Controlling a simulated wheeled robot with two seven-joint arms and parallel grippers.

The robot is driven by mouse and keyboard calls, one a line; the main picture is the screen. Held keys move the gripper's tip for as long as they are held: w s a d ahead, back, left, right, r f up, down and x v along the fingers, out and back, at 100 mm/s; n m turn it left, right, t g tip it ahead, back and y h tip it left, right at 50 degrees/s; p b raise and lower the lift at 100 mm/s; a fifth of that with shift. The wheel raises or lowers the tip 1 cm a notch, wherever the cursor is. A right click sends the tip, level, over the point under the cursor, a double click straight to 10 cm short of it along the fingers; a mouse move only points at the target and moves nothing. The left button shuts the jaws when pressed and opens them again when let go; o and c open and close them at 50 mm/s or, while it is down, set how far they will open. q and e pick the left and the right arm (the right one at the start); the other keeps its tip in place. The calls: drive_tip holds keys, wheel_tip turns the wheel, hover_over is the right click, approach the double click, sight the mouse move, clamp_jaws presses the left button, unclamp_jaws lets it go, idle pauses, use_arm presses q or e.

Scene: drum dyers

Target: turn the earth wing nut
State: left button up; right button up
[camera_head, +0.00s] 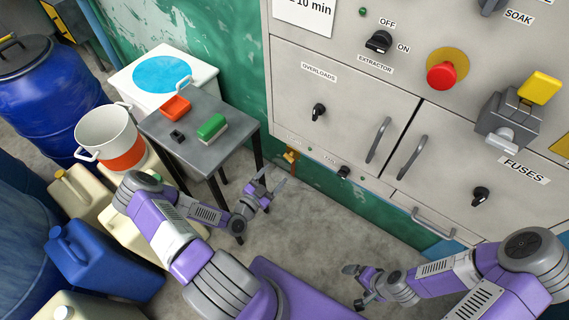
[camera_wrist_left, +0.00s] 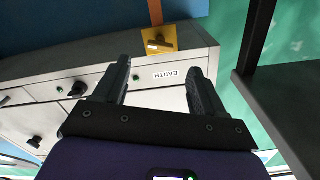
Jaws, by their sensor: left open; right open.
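The earth wing nut (camera_head: 290,156) is a small brass-yellow piece at the lower left edge of the grey cabinet, above an orange-brown strip. In the left wrist view the brass fitting (camera_wrist_left: 159,41) shows beyond the fingertips, close to the EARTH label (camera_wrist_left: 180,76); its wing shape is too small to make out. My left gripper (camera_head: 271,181) is open and empty, below and left of the nut and apart from it. Its two fingers (camera_wrist_left: 158,72) spread wide in the wrist view. My right gripper (camera_head: 352,287) is open and empty, low over the floor.
A grey metal table (camera_head: 223,106) with a green brush (camera_head: 212,127) and an orange object (camera_head: 175,107) stands left of my left gripper. Cabinet handles (camera_head: 378,140) and black knobs project at right. Jerrycans (camera_head: 95,260) crowd the left. Floor below the cabinet is clear.

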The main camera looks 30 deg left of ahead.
sight(290, 156)
use_arm(q)
drive_tip(key=w+b, duration=0.1)
drive_tip(key=w, duration=0.6)
drive_tip(key=shift+w+d, duration=0.15)
drive_tip(key=shift+d, duration=0.1)
drive_tip(key=c, duration=1.1)
drive_tip(key=shift+o, duration=0.2)
drive_tip(key=shift+m, duration=0.4)
